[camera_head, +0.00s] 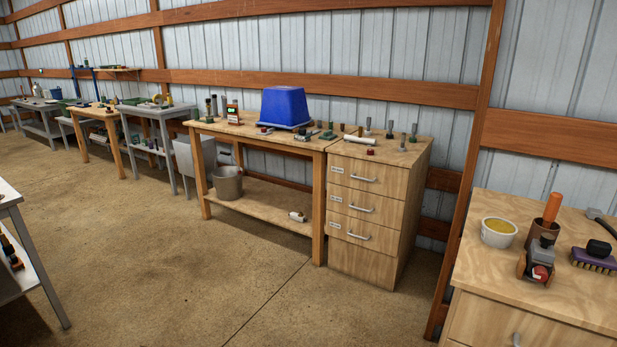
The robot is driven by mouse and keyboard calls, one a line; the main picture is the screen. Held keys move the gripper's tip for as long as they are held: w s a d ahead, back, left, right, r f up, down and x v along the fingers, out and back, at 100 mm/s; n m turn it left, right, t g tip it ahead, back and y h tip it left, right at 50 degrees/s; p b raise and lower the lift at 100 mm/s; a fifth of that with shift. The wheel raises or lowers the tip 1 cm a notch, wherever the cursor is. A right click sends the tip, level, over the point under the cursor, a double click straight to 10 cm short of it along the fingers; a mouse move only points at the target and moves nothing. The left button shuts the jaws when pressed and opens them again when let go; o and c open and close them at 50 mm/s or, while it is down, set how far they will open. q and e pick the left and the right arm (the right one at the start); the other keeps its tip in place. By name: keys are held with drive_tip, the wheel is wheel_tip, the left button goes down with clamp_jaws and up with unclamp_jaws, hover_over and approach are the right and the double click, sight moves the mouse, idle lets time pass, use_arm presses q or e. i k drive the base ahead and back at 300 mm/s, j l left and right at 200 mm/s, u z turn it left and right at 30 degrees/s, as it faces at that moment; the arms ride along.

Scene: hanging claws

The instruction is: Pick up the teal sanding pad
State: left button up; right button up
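I cannot pick out the teal sanding pad for certain. Several small dark green or teal items stand on the wooden workbench (262,142) right of the blue bin, but they are too small to tell apart; one green item (328,134) lies near the bench's right end. Neither of my grippers shows in the head view.
A blue bin (284,107) sits upside down on the workbench. A drawer cabinet (364,215) adjoins its right end. A nearer cabinet top (500,275) at right holds a white bowl (498,232) and a purple brush (594,262). The concrete floor (160,270) in front is clear.

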sight(302, 136)
drive_tip(key=i, duration=2.85)
